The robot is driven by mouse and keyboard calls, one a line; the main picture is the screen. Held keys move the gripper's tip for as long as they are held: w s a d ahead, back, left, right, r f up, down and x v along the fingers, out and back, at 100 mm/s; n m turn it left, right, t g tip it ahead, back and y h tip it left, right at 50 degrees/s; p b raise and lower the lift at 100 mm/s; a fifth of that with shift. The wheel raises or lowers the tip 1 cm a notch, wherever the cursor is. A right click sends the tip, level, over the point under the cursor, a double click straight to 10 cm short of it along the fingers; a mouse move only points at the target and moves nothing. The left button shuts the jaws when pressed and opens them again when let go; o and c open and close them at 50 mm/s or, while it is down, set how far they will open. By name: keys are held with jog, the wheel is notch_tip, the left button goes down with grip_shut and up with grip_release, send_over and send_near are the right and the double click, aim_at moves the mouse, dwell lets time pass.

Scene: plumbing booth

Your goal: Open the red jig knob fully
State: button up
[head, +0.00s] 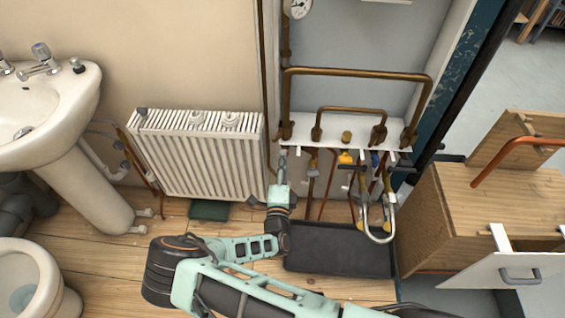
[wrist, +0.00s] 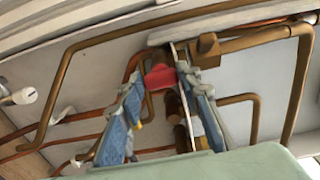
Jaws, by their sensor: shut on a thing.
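The red knob (wrist: 161,75) shows in the wrist view, between the fingertips of my gripper (wrist: 160,82). The two blue-grey fingers close on it from either side, one at its left and one at its right. In the head view my gripper (head: 282,163) reaches up to the left end of the white pipe shelf, below the copper pipes. The red knob cannot be made out there. How far the knob is turned cannot be told.
A copper pipe loop (head: 355,72) rises above the shelf. A white radiator (head: 200,155) is close on the left. A black tray (head: 338,250) lies on the floor below.

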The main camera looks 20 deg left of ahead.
jog(key=o, duration=1.2)
jog(key=shift+c, duration=0.2)
jog(key=shift+s, duration=0.1)
jog(key=v, duration=1.2)
jog(key=shift+d, duration=0.1)
